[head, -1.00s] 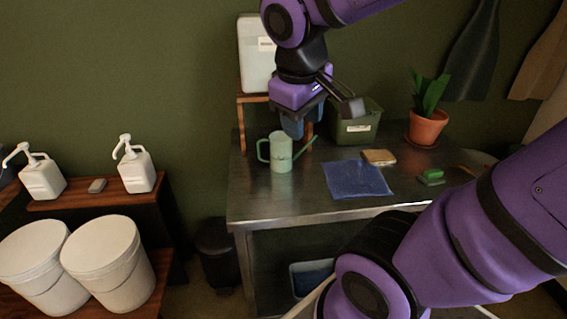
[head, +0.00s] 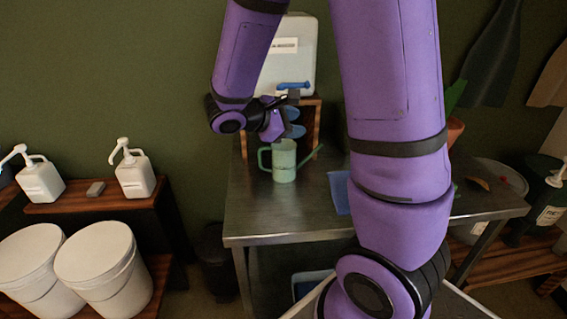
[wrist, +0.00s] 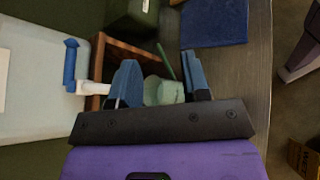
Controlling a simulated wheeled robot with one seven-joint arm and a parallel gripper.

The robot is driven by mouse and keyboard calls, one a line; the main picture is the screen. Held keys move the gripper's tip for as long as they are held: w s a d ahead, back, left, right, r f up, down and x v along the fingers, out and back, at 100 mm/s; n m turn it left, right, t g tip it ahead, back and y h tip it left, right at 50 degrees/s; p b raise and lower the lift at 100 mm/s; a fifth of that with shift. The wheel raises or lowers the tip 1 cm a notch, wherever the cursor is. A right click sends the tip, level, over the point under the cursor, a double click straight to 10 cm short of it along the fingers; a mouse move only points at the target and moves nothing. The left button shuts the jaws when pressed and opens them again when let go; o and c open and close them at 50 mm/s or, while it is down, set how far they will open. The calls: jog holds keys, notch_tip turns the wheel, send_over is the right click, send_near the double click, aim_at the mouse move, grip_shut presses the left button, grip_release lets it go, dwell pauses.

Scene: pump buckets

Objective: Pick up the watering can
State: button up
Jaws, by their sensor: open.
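The pale green watering can (head: 284,170) stands upright near the left end of the steel table, its handle to the left and its spout to the right. My gripper (head: 293,122), with blue fingers, is open just above and slightly behind the can in the head view. In the wrist view, the can (wrist: 163,91) shows in the gap between the open fingers of my gripper (wrist: 162,78), with its thin spout pointing up the picture. Its lower part is hidden by the gripper body there. I cannot tell whether the fingers touch it.
A white container with a blue tap (head: 290,60) sits on a wooden stand (head: 309,115) close behind my gripper. A blue cloth (head: 338,192) lies right of the can, partly hidden by my arm. White buckets (head: 97,265) and pump bottles (head: 134,178) are at left.

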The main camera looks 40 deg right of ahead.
jog(key=w+f+n+t+h, duration=0.3)
jog(key=w+f+n+t, duration=0.2)
jog(key=w+f+n, duration=0.35)
jog(key=n+t+y, duration=0.2)
jog(key=n+t, duration=0.5)
jog(key=t, duration=0.1)
send_near(259, 160)
jog(key=shift+w+d+r, duration=0.25)
jog(key=shift+w+d, duration=0.4)
jog(key=shift+w+d+f+n, duration=0.1)
jog(key=shift+w+d+n, duration=0.1)
jog(key=shift+n, duration=0.05)
jog(key=x, duration=0.4)
jog(key=shift+w+d, duration=0.25)
jog(key=shift+d, duration=0.05)
jog(key=shift+x, duration=2.7)
jog(key=shift+s+d, duration=0.15)
grip_shut()
